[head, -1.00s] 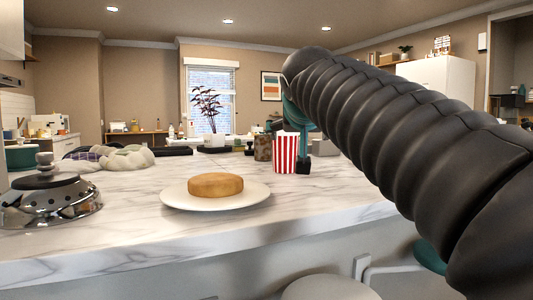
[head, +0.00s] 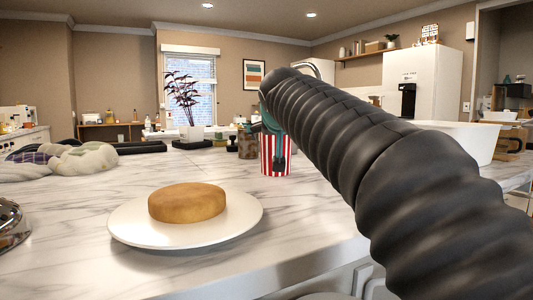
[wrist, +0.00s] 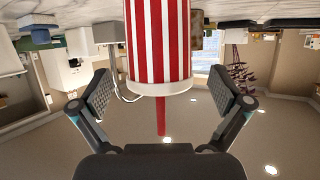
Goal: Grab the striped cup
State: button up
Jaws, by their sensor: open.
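The striped cup (head: 270,160), red and white, stands upright on the marble counter (head: 90,190) in the head view. My gripper (head: 277,145) is at the cup and hides part of its front. In the wrist view, which is upside down, the striped cup (wrist: 158,45) is large at the top centre, with its white rim towards the gripper. My gripper (wrist: 166,92) is open, with one finger on each side of the cup and visible gaps between. A red stick-like piece shows beyond the rim.
A white plate (head: 130,225) with a round brown cake (head: 187,202) is near the front of the counter. A brown patterned cup (head: 247,146) stands just left of the striped cup. A plant (head: 183,100) is behind. Cloth (head: 80,160) lies at the left.

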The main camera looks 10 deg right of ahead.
jog(key=x, duration=0.2)
jog(key=r+x, duration=0.1)
jog(key=x, duration=0.2)
jog(key=shift+w+d+p, duration=0.1)
jog(key=shift+w+p, duration=0.15)
jog(key=shift+p, duration=0.15)
jog(key=shift+w+d+f, duration=0.1)
jog(key=shift+w+f, duration=0.2)
jog(key=shift+w, duration=0.25)
jog(key=shift+c, duration=0.2)
jog(key=c, duration=1)
jog(key=shift+r, duration=0.1)
